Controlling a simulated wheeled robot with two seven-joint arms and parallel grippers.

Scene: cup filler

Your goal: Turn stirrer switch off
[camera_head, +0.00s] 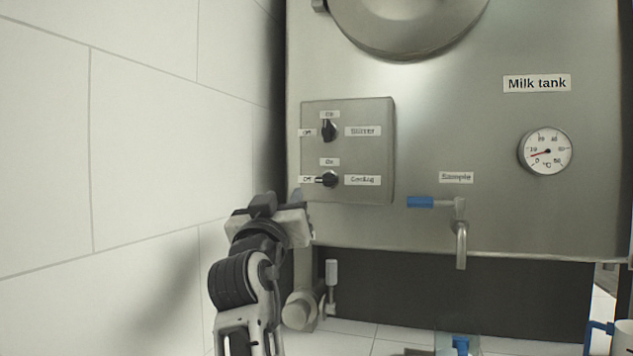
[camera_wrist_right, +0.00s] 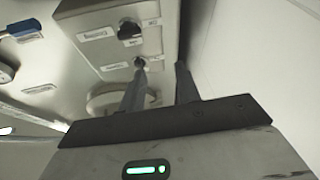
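The stirrer switch (camera_head: 329,130) is a black knob on the grey panel (camera_head: 367,154), upper of two, and stands upright toward its On label. In the right wrist view the panel looks upside down, and the stirrer knob (camera_wrist_right: 139,62) shows just beyond the tip of one finger, partly hidden by it. Whether they touch I cannot tell. My right gripper (camera_head: 282,201) is left of and below the panel in the head view. Its fingers (camera_wrist_right: 161,70) are apart with nothing between them. My left gripper is not in view.
The cooling knob (camera_head: 327,179) sits just below and points left to Off; it also shows in the right wrist view (camera_wrist_right: 128,30). A tiled wall (camera_head: 150,140) is close on the left. A blue-handled sample tap (camera_head: 460,235) and a gauge (camera_head: 546,151) are right.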

